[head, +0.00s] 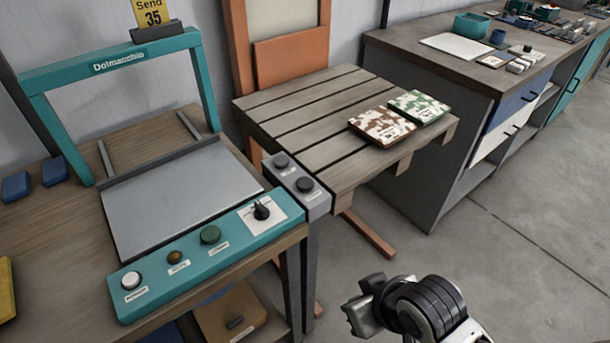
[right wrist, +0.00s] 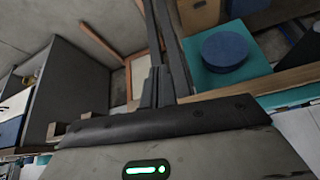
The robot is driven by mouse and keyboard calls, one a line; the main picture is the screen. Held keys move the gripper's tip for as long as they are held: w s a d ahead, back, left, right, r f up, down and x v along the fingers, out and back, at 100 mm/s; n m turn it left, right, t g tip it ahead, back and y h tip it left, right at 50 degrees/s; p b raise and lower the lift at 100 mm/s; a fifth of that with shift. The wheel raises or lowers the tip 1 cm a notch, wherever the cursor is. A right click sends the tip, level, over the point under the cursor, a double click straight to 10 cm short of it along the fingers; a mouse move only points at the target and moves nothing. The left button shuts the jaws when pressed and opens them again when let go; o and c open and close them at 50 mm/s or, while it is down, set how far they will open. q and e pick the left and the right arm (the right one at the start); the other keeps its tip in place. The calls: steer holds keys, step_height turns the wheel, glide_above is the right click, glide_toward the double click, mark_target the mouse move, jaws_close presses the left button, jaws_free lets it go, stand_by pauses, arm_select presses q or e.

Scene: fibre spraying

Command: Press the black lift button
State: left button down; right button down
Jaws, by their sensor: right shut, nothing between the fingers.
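My right gripper (head: 360,308) is low and to the right of the box, over the floor, apart from both buttons. It is shut and empty. Its body also fills the bottom of the right wrist view, where neither black button is clear. My left gripper is not in view.
The teal panel (head: 145,296) carries a white button, a small brown button, a green button and a black knob (head: 261,210). The slatted table (head: 300,110) holds two patterned packets. A long grey cabinet (head: 420,140) stands behind right. Open floor (head: 500,280) lies at right.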

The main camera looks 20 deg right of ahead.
steer(key=w+a+r+m+t+y, duration=0.1)
steer(key=w+a+r, duration=0.1)
steer(key=w+r, duration=0.45)
steer(key=w+a+r+m+y, duration=0.1)
steer(key=w+a+r, duration=0.2)
steer(key=w, duration=0.6)
step_height(320, 180, up, 8)
steer(key=m+t, duration=0.2)
steer(key=m, duration=0.2)
glide_above(309, 186)
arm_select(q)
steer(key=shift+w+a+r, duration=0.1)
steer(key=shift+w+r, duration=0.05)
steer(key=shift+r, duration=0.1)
arm_select(e)
steer(key=shift+y, duration=0.3)
